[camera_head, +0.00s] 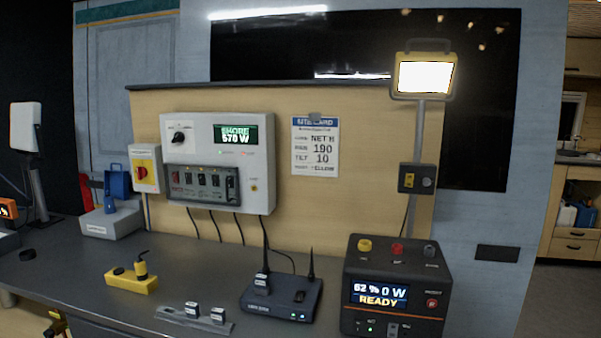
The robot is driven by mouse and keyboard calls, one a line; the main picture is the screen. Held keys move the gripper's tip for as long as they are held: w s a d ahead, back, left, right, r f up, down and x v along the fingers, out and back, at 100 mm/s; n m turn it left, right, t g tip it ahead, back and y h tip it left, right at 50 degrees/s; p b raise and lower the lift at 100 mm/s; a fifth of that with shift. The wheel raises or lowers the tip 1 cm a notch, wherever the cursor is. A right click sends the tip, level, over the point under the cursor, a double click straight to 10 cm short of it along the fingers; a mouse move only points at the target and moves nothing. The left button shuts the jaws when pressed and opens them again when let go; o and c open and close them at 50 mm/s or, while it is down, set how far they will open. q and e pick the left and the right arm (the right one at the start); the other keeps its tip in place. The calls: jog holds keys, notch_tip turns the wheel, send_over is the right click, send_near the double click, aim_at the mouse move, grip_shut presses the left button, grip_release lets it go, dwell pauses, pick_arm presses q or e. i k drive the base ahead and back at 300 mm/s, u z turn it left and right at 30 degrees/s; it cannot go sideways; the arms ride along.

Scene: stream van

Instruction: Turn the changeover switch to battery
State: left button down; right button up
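The white power panel (216,205) is mounted on the wooden backboard. Its black rotary knob (179,138), at the upper left of the panel, looks like the changeover switch. Small labels surround the knob, too small to read. The panel's green display (235,134) reads SHORE with a watt figure below. The battery power station (393,290) stands on the bench at the right, its screen showing 62 %, 0 W and READY. Neither of my grippers can be made out in this view.
A box with a red and yellow rotary switch (144,172) sits left of the panel. A router (281,298), a yellow block (131,280) and a grey strip (196,319) lie on the bench (60,265). A lit work lamp (423,76) stands behind the power station.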

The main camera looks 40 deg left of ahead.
aim_at(179, 137)
jog(key=u, duration=2.25)
jog(key=k, duration=0.6)
jog(key=u, duration=0.7)
jog(key=k, duration=0.5)
jog(key=u, duration=1.35)
jog(key=i, duration=2.3)
jog(key=z, duration=0.6)
jog(key=i, duration=1.6)
jog(key=z, duration=2.05)
jog(key=i, duration=0.75)
jog(key=z, duration=0.5)
